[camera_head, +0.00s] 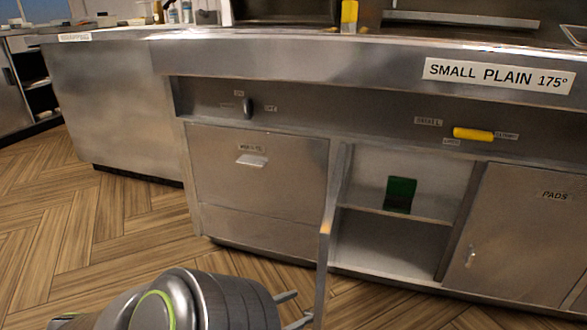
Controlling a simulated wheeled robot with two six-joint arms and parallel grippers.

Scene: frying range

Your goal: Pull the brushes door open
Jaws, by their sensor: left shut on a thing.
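The brushes door (327,225) stands swung out from the range's front, seen nearly edge-on, so its face and any label on it cannot be read. Behind it the cupboard (368,160) is open to view, with a shelf and pale inner walls. My left gripper (302,308) is at the bottom of the picture, against the left side of the door's lower part, shut on its handle. The handle itself is too small and covered to make out. My right gripper is not in view.
A green block (401,190) sits on the cupboard's shelf. The shut PADS door (522,230) is to the right, a shut panel with a pale handle (252,160) to the left. A yellow lever (473,134) sticks out above. Wooden floor (110,235) is clear at left.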

